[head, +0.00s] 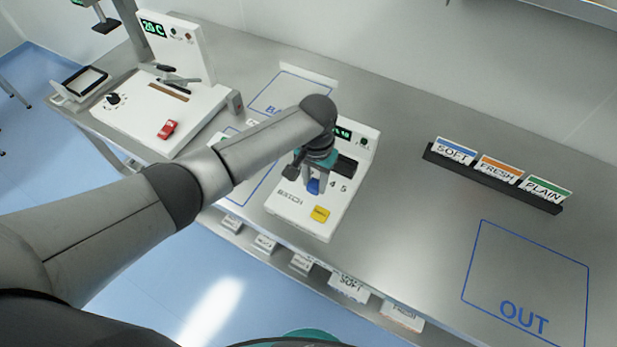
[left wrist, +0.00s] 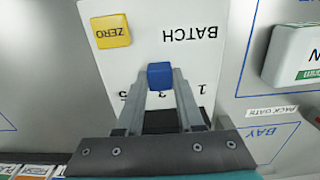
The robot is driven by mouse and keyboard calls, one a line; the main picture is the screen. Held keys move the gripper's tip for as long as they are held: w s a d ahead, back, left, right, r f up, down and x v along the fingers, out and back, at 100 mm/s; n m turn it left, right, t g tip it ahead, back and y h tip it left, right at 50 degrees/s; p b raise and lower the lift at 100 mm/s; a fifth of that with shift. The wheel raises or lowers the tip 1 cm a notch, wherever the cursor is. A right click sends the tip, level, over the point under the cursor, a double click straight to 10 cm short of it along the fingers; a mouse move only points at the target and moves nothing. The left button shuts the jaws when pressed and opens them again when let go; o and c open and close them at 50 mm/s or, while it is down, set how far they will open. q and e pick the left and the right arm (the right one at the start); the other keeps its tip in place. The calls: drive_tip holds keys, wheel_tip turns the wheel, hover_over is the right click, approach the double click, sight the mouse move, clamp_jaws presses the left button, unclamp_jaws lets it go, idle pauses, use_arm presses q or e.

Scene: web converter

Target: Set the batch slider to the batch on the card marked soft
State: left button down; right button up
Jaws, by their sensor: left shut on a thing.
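The batch unit (head: 281,207) is a white box on the steel bench, lettered BATCH, with a yellow ZERO button (head: 320,214). Its blue slider knob (head: 313,186) shows below my left gripper (head: 314,178). In the left wrist view the gripper (left wrist: 160,78) is shut on the knob (left wrist: 161,75), a finger on each side. The knob appears roughly in line with the upside-down 3. Part of the scale and slot is hidden by the gripper. The SOFT card (head: 455,150) stands leftmost in a black rack; its small print is unreadable. My right gripper is not in view.
FRESH (head: 499,169) and PLAIN (head: 548,190) cards share the rack (head: 494,181). A white machine (head: 163,105) with a green display and a red part (head: 168,129) stands at left. The OUT square (head: 527,280) is empty. Bench between unit and rack is clear.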

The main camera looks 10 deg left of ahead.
sight(315, 184)
use_arm(q)
drive_tip(key=c, duration=0.8)
unclamp_jaws()
drive_tip(key=shift+c, duration=0.2)
drive_tip(key=shift+o, duration=1.6)
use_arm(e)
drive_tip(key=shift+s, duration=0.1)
use_arm(q)
wheel_tip(315, 184, up, 15)
drive_tip(key=p, duration=0.1)
drive_tip(key=shift+r, duration=0.15)
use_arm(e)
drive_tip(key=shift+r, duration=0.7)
